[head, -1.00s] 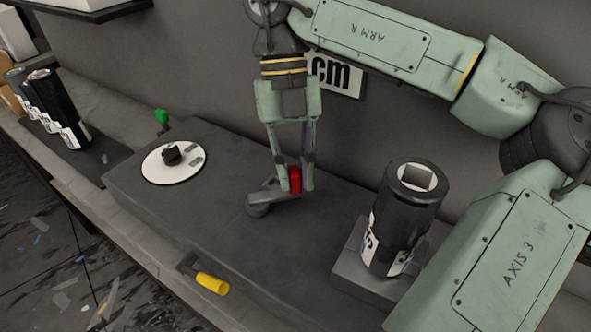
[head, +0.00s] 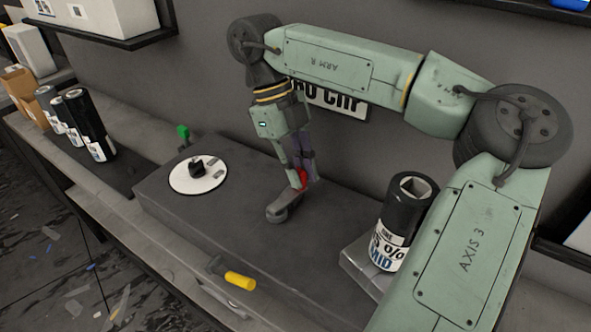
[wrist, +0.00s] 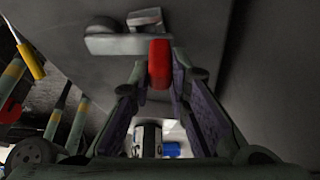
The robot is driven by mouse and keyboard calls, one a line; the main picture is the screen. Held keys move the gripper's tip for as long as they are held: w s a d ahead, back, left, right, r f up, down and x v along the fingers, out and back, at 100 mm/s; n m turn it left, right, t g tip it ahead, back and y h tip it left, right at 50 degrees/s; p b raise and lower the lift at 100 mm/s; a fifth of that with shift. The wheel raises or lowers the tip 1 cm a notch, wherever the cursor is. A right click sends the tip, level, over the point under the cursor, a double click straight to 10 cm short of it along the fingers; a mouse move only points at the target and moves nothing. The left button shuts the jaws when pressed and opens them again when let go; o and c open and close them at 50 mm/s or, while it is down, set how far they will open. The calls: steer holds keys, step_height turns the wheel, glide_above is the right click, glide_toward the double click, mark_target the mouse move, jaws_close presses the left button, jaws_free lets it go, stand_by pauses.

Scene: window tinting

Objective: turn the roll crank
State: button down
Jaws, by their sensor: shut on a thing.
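The roll crank has a grey arm (head: 285,205) with a round hub on top of the dark grey block, and a red handle (head: 302,180) standing at its far end. My gripper (head: 301,172) points down and is shut on the red handle, its fingers hiding part of it. In the wrist view the red handle (wrist: 159,62) sits between the fingertips, and the grey crank arm (wrist: 118,44) lies just beyond. A black roll (head: 405,210) with a white label and a square hole on top stands upright at the right.
A white disc (head: 190,183) with a black knob lies on the block (head: 235,225), with a green-tipped piece (head: 183,132) behind it. A yellow handle (head: 240,281) sticks out at the block's front. Several dark rolls (head: 90,128) stand at far left. A wall rises behind.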

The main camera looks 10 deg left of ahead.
stand_by(0.3)
steer(key=c, duration=1.5)
jaws_free()
steer(key=v, duration=0.4)
steer(key=shift+w+r, duration=0.15)
steer(key=shift+r, duration=0.15)
steer(key=w+a, duration=0.2)
steer(key=a, duration=0.1)
steer(key=w+a, duration=0.2)
steer(key=a, duration=0.2)
steer(key=w+a, duration=0.2)
steer(key=a, duration=0.1)
steer(key=shift+a+r, duration=0.15)
steer(key=shift+a, duration=0.2)
